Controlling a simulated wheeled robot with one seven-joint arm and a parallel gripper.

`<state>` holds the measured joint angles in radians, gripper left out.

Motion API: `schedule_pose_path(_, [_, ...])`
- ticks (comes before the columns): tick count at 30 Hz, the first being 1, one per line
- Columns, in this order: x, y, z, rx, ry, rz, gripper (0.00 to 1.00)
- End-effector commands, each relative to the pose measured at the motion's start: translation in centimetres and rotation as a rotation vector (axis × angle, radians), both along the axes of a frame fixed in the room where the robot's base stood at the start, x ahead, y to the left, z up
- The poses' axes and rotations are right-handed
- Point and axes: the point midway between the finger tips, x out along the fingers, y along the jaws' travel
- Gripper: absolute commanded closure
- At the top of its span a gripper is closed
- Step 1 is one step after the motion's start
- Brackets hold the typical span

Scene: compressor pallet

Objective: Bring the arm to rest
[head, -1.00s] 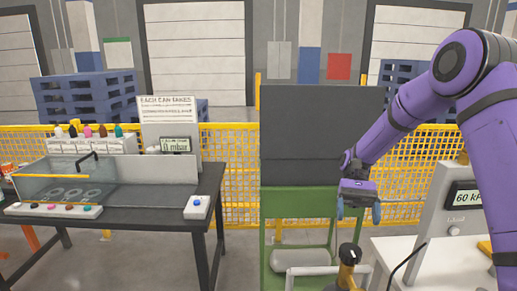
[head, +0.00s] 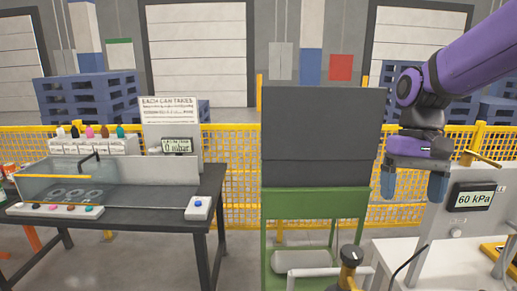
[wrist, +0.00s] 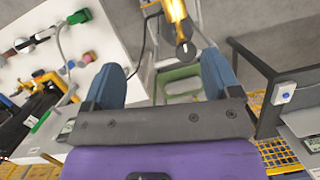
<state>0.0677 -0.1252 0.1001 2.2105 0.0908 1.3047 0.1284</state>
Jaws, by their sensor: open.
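My gripper (head: 414,187) hangs from my purple arm at the right of the head view. Its two blue fingers are apart with nothing between them. It is in the air between the dark grey panel of the green stand and the 60 kPa gauge box (head: 467,205). In the wrist view my gripper (wrist: 163,80) also shows open and empty. Beyond the fingers is a yellow-and-black knob tool (wrist: 178,22) by the green stand (wrist: 180,75). The knob tool also shows low in the head view (head: 350,262).
A white table (head: 400,258) at the right holds the gauge box. The green stand with a dark panel (head: 318,130) is in the middle. A black workbench (head: 150,196) with a display stands at the left. Yellow mesh fencing (head: 230,165) runs behind. Open floor lies between bench and stand.

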Motion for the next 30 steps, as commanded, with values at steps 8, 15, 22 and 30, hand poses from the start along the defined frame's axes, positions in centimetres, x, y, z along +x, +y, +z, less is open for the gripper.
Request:
schedule_pose_path(8, [-4.5,-0.9,2.3,-0.03,-0.253,0.04,0.17])
schedule_pose_path(15, [-8.2,-1.7,3.4,-0.054,-0.468,0.075,0.17])
schedule_pose_path(22, [-11.0,-2.3,3.7,-0.071,-0.64,0.104,0.17])
schedule_pose_path(30, [-12.0,-2.6,3.7,-0.08,-0.715,0.117,0.17])
